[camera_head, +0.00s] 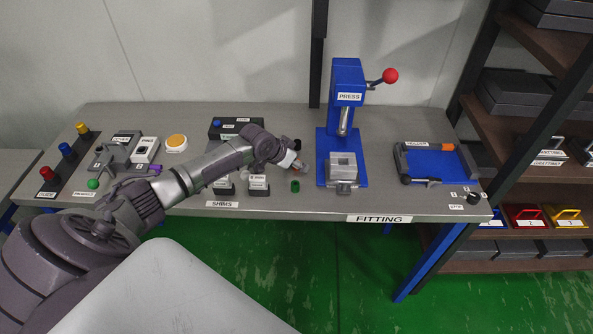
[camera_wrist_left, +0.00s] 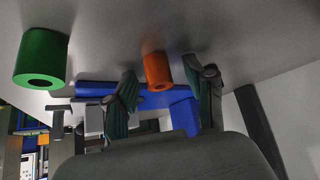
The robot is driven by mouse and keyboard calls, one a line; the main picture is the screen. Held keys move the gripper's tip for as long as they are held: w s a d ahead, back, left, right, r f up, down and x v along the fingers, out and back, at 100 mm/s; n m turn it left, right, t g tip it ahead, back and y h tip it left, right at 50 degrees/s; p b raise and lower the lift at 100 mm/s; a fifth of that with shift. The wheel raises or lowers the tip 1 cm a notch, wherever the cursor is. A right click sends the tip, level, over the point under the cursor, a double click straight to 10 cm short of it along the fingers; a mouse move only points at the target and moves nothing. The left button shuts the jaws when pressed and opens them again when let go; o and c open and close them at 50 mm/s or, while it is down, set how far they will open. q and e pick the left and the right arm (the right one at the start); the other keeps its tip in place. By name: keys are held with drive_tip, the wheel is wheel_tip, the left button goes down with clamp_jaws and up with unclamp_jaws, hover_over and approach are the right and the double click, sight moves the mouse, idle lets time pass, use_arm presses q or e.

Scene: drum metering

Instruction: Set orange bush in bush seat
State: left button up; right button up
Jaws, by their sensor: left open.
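My left gripper (camera_head: 300,164) is low over the table, left of the blue press. In the left wrist view the gripper (camera_wrist_left: 165,98) is open, with its two dark ribbed fingers apart. The orange bush (camera_wrist_left: 157,71), a short tube with a hole, stands between the fingers in that view, with a gap on each side. In the head view the gripper largely hides it. A grey block with a square recess (camera_head: 343,163) sits on the press base; I cannot tell whether it is the bush seat. My right gripper is not in view.
A green bush (camera_head: 295,186) stands close to the gripper, and also shows in the left wrist view (camera_wrist_left: 41,58). The press (camera_head: 347,95) rises right of the gripper. A blue holder tray (camera_head: 430,164) lies farther right. Labelled shim blocks (camera_head: 258,186) stand left of the gripper.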

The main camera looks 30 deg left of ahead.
use_arm(q)
drive_tip(key=shift+r, duration=0.15)
clamp_jaws()
drive_tip(key=shift+r, duration=0.1)
